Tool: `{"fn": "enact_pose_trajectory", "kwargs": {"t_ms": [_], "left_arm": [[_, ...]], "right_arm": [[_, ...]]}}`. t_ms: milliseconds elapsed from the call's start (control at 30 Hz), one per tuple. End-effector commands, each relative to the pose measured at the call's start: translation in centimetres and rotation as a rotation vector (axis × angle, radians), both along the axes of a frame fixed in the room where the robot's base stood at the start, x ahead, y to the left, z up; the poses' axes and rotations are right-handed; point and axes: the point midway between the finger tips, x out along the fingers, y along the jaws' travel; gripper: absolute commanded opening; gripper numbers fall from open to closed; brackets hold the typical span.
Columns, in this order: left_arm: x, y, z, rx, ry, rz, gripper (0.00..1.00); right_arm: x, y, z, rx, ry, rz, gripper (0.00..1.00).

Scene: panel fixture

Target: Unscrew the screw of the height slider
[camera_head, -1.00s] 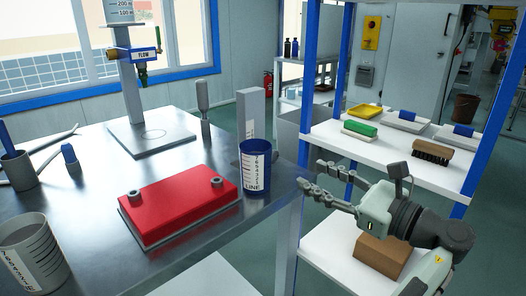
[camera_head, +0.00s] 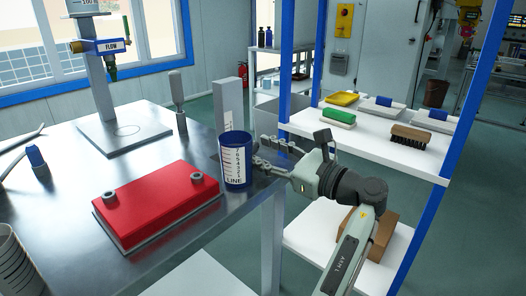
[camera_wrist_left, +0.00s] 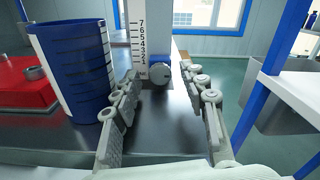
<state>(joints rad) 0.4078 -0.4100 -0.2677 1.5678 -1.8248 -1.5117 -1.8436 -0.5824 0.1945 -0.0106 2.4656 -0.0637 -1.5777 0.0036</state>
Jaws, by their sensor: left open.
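The height slider is a blue piece with a dark round screw knob (camera_wrist_left: 158,73) on a grey post (camera_wrist_left: 148,30) with a numbered scale. In the head view the post (camera_head: 229,108) stands at the table's right edge behind a blue cup, and the slider is hidden. My left gripper (camera_head: 260,150) reaches in from the right beside the cup, open and empty. In the left wrist view its fingers (camera_wrist_left: 160,88) spread to either side of the knob, which appears between the tips; I see no contact. My right gripper is not in view.
The blue cup (camera_head: 237,158) is close to the left finger. A red box (camera_head: 155,203) lies on the metal table (camera_head: 75,235). A white shelf (camera_head: 375,145) with blue posts holds brushes at right. The flow stand (camera_head: 100,90) is at back left.

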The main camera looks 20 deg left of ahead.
Motion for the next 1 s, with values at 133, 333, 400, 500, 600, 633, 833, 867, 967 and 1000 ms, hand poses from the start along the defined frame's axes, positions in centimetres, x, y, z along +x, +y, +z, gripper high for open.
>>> {"fn": "enact_pose_trajectory", "kwargs": {"t_ms": [133,333,400,500,600,633,833,867,967,1000], "left_arm": [[0.0,0.0,0.0,0.0,0.0,0.0,0.43],[0.0,0.0,0.0,0.0,0.0,0.0,0.22],[0.0,0.0,0.0,0.0,0.0,0.0,0.13],[0.0,0.0,0.0,0.0,0.0,0.0,0.01],[0.0,0.0,0.0,0.0,0.0,0.0,0.0],[0.0,0.0,0.0,-0.001,-0.003,0.0,0.0],[0.0,0.0,0.3,-0.05,-0.14,0.0,0.0],[0.0,0.0,0.3,-0.064,-0.178,0.0,0.0],[0.0,0.0,0.1,-0.108,-0.297,-0.001,0.0],[0.0,0.0,0.1,-0.125,-0.341,0.0,0.0]], "right_arm": [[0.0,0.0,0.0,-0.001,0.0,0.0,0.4],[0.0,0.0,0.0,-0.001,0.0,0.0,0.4],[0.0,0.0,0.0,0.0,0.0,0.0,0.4],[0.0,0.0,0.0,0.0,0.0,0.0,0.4],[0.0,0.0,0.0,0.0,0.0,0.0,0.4],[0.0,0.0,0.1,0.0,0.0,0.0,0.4],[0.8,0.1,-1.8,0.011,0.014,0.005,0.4],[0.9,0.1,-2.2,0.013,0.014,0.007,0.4],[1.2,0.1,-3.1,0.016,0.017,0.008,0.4],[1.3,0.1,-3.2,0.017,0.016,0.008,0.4]]}}
